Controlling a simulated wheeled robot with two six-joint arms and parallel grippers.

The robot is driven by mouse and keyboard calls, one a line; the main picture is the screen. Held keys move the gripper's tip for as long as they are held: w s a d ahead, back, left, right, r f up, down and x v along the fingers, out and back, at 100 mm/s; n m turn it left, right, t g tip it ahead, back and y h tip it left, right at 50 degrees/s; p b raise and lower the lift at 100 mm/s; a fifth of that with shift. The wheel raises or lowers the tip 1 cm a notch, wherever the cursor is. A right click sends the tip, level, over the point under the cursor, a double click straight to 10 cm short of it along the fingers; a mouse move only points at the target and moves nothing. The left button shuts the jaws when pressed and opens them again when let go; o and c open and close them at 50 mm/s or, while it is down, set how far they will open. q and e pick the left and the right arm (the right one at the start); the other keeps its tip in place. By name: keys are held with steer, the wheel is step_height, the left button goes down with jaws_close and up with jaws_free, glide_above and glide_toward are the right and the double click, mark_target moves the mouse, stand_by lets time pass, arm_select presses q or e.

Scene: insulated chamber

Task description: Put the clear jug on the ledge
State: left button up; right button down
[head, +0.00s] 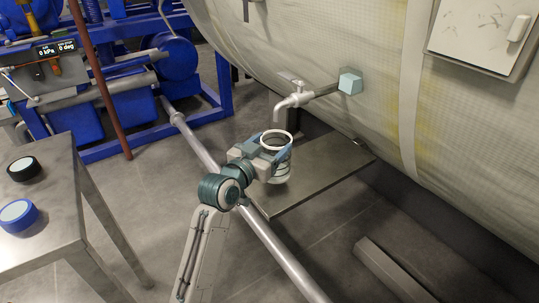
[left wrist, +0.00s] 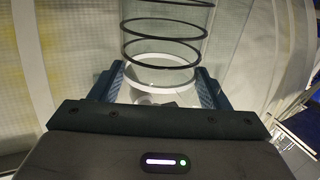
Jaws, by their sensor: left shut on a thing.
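The clear jug (head: 277,172) is a see-through cylinder with a white rim and dark rings. My left gripper (head: 268,154) is shut on it, one finger on each side, and it looks about upright. In the left wrist view the jug (left wrist: 165,48) stands between the two blue-grey fingers (left wrist: 160,88). The ledge (head: 325,172) is a flat grey plate against the chamber's side. The jug overlaps the ledge's left part in the head view; I cannot tell whether its base touches it. My right gripper is not in view.
A pale tap (head: 296,99) sticks out from the chamber wall (head: 350,40), just above and behind the jug. A long grey pipe (head: 200,150) runs behind my arm. A metal table (head: 50,185) with two round lids is at the left. The ledge's right part is bare.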

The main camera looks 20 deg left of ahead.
arm_select(q)
steer(key=shift+f, duration=1.3)
steer(key=shift+f, duration=0.15)
steer(key=o, duration=1.3)
